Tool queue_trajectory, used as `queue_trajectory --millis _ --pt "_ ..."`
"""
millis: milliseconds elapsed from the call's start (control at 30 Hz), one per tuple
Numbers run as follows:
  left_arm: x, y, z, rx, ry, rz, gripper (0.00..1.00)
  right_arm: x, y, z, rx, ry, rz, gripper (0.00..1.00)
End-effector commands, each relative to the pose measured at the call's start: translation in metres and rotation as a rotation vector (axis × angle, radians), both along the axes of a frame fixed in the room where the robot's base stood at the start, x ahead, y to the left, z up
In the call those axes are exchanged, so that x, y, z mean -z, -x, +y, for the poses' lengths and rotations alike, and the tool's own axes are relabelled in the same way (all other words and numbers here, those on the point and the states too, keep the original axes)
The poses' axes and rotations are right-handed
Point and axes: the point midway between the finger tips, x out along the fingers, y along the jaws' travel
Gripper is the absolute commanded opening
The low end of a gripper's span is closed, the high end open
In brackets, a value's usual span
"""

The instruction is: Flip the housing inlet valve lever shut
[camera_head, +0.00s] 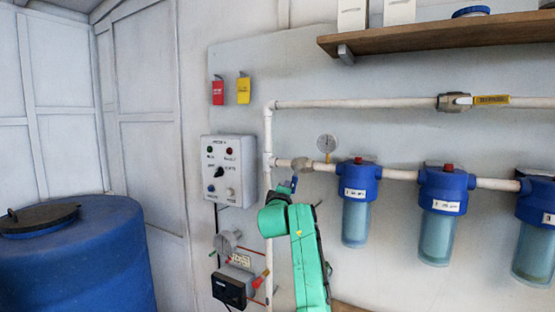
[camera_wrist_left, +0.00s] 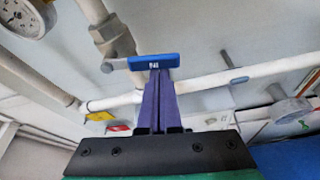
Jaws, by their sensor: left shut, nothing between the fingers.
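The housing inlet valve (camera_head: 301,164) is a metal body on the lower white pipe, below a round gauge. In the left wrist view its body (camera_wrist_left: 113,36) shows at the upper left. Its blue lever (camera_wrist_left: 153,61), with a small white label, lies across the tips of my left gripper (camera_wrist_left: 160,72). The purple fingers are together with nothing between them; whether they touch the lever I cannot tell. In the head view the gripper (camera_head: 288,184) is just below the valve, and the lever (camera_head: 294,181) is small and partly hidden. My right gripper is not in view.
Blue filter housings (camera_head: 357,184) hang along the lower pipe to the right. The upper pipe carries a valve with a yellow lever (camera_head: 491,100). A control box (camera_head: 228,171) is left of the vertical pipe. The gauge (camera_head: 327,143) stands close to the valve. A blue barrel (camera_head: 85,262) stands left.

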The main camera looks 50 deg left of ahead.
Motion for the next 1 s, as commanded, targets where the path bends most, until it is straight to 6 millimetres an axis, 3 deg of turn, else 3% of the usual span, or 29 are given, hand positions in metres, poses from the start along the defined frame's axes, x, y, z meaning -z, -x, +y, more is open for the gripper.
queue_trajectory --millis 1000 --pt "0.0028 -0.0016 -0.0022 0.002 -0.004 0.001 0.00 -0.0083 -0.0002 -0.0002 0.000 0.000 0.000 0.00"
